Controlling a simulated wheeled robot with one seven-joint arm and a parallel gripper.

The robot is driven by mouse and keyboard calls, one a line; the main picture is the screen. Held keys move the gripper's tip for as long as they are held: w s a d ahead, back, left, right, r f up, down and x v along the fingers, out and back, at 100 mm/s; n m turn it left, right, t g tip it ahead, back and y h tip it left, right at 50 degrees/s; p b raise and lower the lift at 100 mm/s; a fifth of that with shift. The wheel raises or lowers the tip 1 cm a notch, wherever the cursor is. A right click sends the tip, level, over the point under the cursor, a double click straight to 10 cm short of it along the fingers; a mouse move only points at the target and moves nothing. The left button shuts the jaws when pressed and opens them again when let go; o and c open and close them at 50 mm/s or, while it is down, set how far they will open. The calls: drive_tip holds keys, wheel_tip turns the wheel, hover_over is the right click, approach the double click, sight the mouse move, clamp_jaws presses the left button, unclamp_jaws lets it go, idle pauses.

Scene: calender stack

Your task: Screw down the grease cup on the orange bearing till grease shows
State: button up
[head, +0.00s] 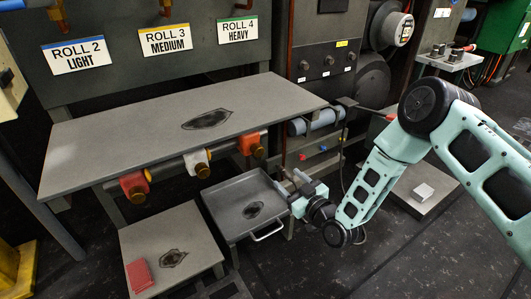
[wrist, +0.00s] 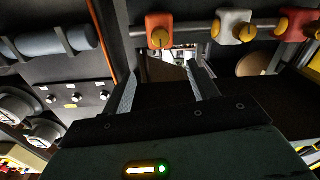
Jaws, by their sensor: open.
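The orange bearing (head: 250,143) is at the right end of a row on a rail under the grey table's front edge, with a brass grease cup (head: 258,152) low on it. In the wrist view the orange bearing (wrist: 153,20) is at the top centre, and its round brass cup (wrist: 160,38) faces my camera. I cannot make out any grease there. My gripper (head: 284,184) is open and empty, to the lower right of the cup in the head view and apart from it. In the wrist view my two fingers (wrist: 160,72) stand apart, below the cup in the picture.
A white bearing (head: 195,160) and a red bearing (head: 133,186) share the rail, each with a brass cup. A grey tray (head: 222,192) with a handle stands below, left of my gripper. The grey table (head: 120,140) overhangs the bearings.

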sight(260, 152)
drive_tip(key=b+x, duration=0.5)
drive_tip(key=x, duration=0.9)
drive_tip(key=shift+w+a+f+b, duration=0.15)
drive_tip(key=shift+a+b, duration=0.1)
drive_tip(key=shift+b, duration=0.1)
drive_tip(key=shift+x, duration=0.8)
drive_tip(key=c, duration=1)
